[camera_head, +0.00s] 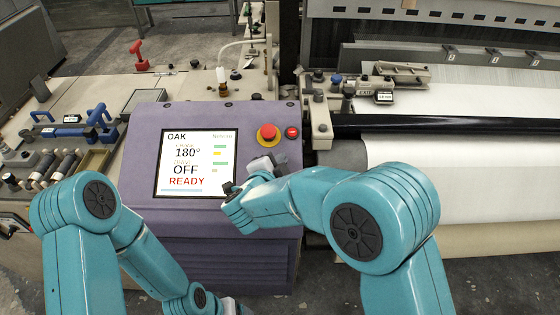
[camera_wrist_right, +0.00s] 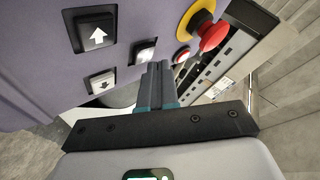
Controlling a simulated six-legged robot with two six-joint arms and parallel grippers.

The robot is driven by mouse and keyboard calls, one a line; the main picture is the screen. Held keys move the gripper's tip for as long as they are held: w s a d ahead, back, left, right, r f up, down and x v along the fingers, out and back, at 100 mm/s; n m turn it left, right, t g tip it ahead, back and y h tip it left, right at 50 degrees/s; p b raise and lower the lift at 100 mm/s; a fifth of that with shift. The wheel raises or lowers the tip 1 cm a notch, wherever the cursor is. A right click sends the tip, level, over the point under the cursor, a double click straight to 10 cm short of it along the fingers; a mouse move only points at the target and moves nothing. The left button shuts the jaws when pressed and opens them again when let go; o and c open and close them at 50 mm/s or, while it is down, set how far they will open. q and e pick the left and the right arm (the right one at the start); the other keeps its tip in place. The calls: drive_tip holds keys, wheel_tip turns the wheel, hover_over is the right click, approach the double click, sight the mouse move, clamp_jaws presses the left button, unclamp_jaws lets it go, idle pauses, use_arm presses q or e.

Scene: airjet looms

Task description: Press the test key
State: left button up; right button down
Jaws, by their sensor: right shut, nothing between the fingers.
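The purple control panel (camera_head: 210,115) carries a lit screen (camera_head: 195,163) reading 180°, OFF and READY. My right gripper (camera_head: 278,161) is at the panel's right side, below the red stop button, and its arm hides the keys there. In the right wrist view, its shut, empty fingers (camera_wrist_right: 160,72) point at a dark key with a pale face (camera_wrist_right: 146,52), whose label I cannot read. Whether they touch it I cannot tell. An up-arrow key (camera_wrist_right: 96,33) and a down-arrow key (camera_wrist_right: 101,82) sit left of it. Only a grey bit of my left gripper shows at the bottom edge.
A red stop button on a yellow ring (camera_head: 268,133) stands out above my right gripper; it also shows close by in the right wrist view (camera_wrist_right: 212,36). A smaller red button (camera_head: 292,132) is beside it. White cloth (camera_head: 460,140) and a black bar (camera_head: 450,125) lie to the right.

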wheel_tip(320, 180, up, 6)
drive_tip(key=s+p, duration=0.2)
drive_tip(key=p, duration=0.1)
drive_tip(key=shift+s+f, duration=0.25)
drive_tip(key=shift+s, duration=0.1)
drive_tip(key=shift+w+f, duration=0.1)
idle(0.5)
